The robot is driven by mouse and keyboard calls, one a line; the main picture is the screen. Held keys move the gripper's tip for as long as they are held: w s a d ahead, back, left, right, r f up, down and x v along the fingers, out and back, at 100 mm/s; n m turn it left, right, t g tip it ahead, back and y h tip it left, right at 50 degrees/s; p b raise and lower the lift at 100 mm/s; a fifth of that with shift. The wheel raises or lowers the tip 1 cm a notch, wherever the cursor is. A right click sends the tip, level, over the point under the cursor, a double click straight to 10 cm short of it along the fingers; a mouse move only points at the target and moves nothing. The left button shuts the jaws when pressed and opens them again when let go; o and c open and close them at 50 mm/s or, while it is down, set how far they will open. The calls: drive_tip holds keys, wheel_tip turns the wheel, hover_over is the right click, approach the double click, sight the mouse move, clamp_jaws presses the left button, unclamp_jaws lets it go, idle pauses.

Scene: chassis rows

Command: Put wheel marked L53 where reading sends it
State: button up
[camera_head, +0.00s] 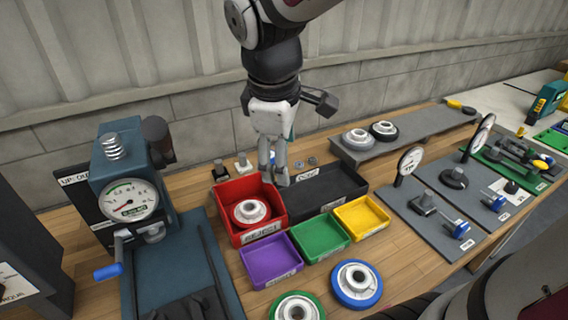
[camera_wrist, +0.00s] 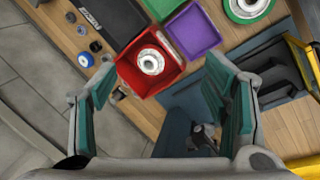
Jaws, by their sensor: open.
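A pale wheel (camera_head: 250,212) lies flat inside the red tray (camera_head: 283,211); it also shows in the wrist view (camera_wrist: 151,62). A green-rimmed wheel (camera_head: 297,309) and a blue-rimmed wheel (camera_head: 356,284) lie on the bench in front of the trays. Two grey wheels (camera_head: 357,139) (camera_head: 384,131) rest on the raised grey board. I cannot read L53 on any wheel. A round dial gauge (camera_head: 130,201) is on the blue-grey machine; its needle reading is too small to tell. My gripper (camera_head: 279,168) is open and empty, pointing down above the red tray's back right side.
A black tray (camera_head: 322,190), purple tray (camera_head: 268,262), green tray (camera_head: 319,239) and yellow tray (camera_head: 361,217) stand beside the red one. Dial stands on grey plates (camera_head: 433,218) fill the right. Small parts (camera_head: 243,163) sit behind the trays, near the wall.

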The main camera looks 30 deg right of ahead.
drive_tip(key=s+a+r+m+t+y, duration=0.1)
drive_tip(key=s+m+t+y, duration=0.1)
drive_tip(key=s+m, duration=0.7)
drive_tip(key=s, duration=0.3)
drive_tip(key=shift+s+r+m, duration=0.25)
drive_tip(key=shift+r+m, duration=0.05)
drive_tip(key=shift+r, duration=0.05)
idle(0.4)
